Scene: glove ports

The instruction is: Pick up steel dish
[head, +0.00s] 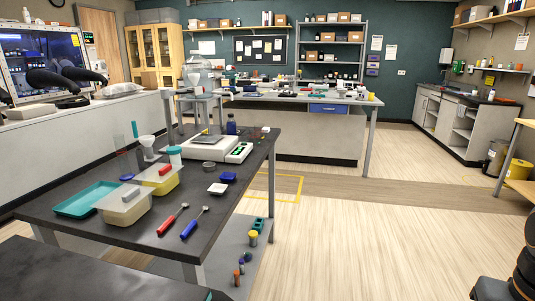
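A small round grey metal dish, which looks like the steel dish (209,166), sits on the dark-topped table (75,222) in front of the white balance (233,153). It is small in this view, so its inside is hard to make out. A white square dish (218,189) and a dark blue item (228,177) lie near it.
Around it stand lidded tubs (124,204), a teal tray (86,199), a funnel on a stand (147,146) and a blue bottle (231,126). Red-handled (172,219) and blue-handled (194,224) tools lie near the front edge. Floor to the table's right is open.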

